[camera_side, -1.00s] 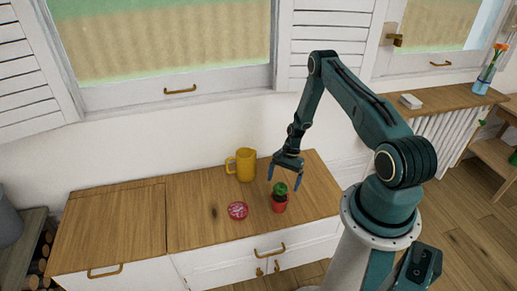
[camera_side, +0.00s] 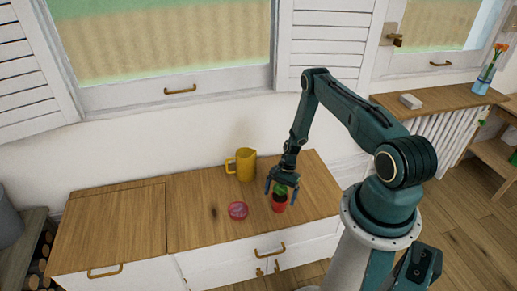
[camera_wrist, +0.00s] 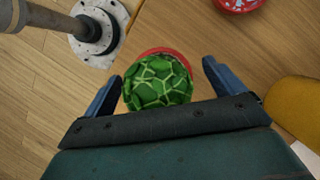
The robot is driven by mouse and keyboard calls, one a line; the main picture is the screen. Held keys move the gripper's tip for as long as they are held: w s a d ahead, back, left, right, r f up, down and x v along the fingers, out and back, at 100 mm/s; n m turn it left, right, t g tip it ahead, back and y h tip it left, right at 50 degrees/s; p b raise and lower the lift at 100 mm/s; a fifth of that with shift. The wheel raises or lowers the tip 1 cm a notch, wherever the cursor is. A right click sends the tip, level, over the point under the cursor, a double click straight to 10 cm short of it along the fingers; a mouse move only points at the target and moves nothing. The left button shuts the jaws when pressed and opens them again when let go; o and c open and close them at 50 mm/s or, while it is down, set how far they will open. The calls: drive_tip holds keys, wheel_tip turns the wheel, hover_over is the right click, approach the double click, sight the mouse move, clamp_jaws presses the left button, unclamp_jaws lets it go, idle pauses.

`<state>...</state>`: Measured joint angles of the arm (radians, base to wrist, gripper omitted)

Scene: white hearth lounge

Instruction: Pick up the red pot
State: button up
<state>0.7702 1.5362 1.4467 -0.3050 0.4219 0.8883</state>
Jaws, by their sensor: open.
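The red pot (camera_side: 279,207) stands upright on the wooden cabinet top, with a green plant (camera_side: 281,189) in it. My gripper (camera_side: 281,189) is open, above the pot, with its fingers down around the plant. In the wrist view the plant (camera_wrist: 158,82) lies between the two blue fingers of my gripper (camera_wrist: 160,85), with gaps on both sides. Only a curved part of the red pot's rim (camera_wrist: 165,50) shows there; the plant hides the rest.
A yellow mug (camera_side: 246,165) stands behind and left of the pot. A round red-and-white tin (camera_side: 238,210) lies to its left. The left part of the cabinet top (camera_side: 110,225) is clear. The front edge is close to the pot.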

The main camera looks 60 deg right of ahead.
drive_tip(key=shift+f, duration=0.15)
drive_tip(key=shift+c, duration=0.2)
drive_tip(key=c, duration=1.4)
drive_tip(key=shift+r, duration=0.25)
wheel_tip(320, 180, up, 20)
drive_tip(key=shift+f, duration=0.2)
idle(0.4)
